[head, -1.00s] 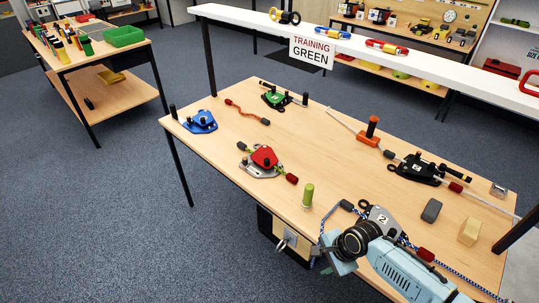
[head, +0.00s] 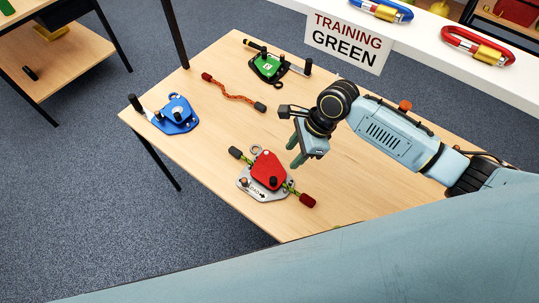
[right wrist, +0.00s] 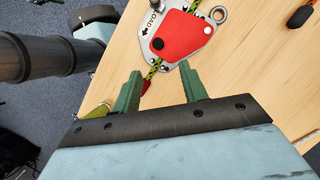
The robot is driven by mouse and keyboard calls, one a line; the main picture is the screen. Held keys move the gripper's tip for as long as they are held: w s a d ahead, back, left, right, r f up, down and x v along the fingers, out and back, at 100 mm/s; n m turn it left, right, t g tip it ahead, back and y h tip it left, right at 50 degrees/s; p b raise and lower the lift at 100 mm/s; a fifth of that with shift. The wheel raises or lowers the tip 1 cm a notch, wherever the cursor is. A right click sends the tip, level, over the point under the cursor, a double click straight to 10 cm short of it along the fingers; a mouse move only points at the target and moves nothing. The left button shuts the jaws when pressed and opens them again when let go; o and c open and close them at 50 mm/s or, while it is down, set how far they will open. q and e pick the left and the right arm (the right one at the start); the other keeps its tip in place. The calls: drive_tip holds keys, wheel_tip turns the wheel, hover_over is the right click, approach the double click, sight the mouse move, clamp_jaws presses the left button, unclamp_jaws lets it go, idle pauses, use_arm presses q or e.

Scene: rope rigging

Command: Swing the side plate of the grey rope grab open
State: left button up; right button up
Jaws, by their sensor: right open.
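The grey rope grab (head: 247,187) lies on the table with its red side plate (head: 268,168) over the grey base. A black knob stands on the red plate, and a green-and-black rope runs under it. The right wrist view also shows the grab's red plate (right wrist: 186,34) and grey base (right wrist: 150,27). My right gripper (head: 294,152) is open and empty, above the table just right of and behind the grab. In the right wrist view its green fingers (right wrist: 160,72) stand apart, with the red plate beyond them. My left gripper is not in view.
A blue device (head: 175,118) lies at the table's left corner and a green one (head: 268,67) at the back. A short red rope (head: 232,95) lies between them. A white beam with a sign (head: 345,40) crosses behind. The table's front edge is close to the grab.

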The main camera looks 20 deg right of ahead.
approach(274, 179)
drive_tip(key=b+x, duration=0.1)
drive_tip(key=x, duration=0.3)
drive_tip(key=shift+s+b, duration=0.2)
drive_tip(key=shift+b, duration=0.15)
drive_tip(key=b+x, duration=0.1)
drive_tip(key=x, duration=0.2)
drive_tip(key=shift+w+a+f, duration=0.1)
drive_tip(key=shift+a+f, duration=0.15)
drive_tip(key=shift+f, duration=0.1)
drive_tip(key=shift+a+f, duration=0.1)
drive_tip(key=shift+f, duration=0.2)
drive_tip(key=shift+w+f, duration=0.1)
drive_tip(key=shift+f, duration=0.05)
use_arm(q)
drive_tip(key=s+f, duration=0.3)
use_arm(e)
clamp_jaws()
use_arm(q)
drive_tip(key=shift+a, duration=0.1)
